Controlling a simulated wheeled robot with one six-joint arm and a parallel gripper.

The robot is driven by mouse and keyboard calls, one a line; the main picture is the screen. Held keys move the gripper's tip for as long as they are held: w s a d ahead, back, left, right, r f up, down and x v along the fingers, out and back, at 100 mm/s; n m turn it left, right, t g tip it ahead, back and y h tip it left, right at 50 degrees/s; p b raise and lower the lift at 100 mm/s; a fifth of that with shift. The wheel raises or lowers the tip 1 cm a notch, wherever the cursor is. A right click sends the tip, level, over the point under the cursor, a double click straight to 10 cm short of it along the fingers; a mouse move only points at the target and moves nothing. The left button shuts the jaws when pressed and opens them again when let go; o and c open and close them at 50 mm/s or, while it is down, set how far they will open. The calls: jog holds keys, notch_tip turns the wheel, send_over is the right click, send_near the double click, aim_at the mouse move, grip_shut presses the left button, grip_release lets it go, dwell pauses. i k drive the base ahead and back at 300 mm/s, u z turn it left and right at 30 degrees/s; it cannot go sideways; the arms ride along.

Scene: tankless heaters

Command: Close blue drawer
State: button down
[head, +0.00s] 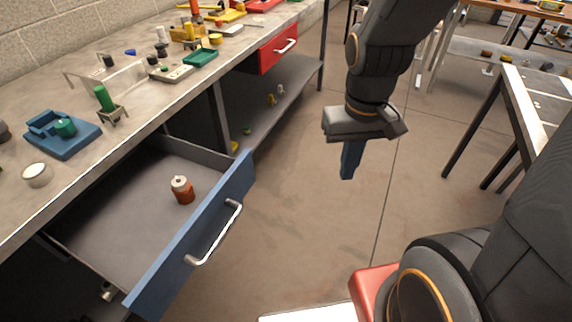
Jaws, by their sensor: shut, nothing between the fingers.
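The blue drawer (181,252) is pulled out from under the workbench at the left. Its blue front faces right and carries a metal handle (216,235). A small orange-brown bottle with a pale cap (182,190) stands upright inside the drawer. My gripper (350,160) hangs from my arm right of the drawer, over the floor. Its fingers are shut and empty, pointing down. It is apart from the drawer front and handle.
The workbench top (150,105) carries several small items, including a blue vise (60,135) and a green tray (200,58). A red drawer (278,49) sits further back, closed or nearly so. Floor between drawer and gripper is clear. A table (530,100) stands right.

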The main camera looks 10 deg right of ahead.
aim_at(129, 226)
jog(key=z, duration=0.05)
jog(key=k, duration=0.8)
jog(key=u, duration=0.8)
jog(key=i, duration=0.45)
jog(key=z, duration=0.05)
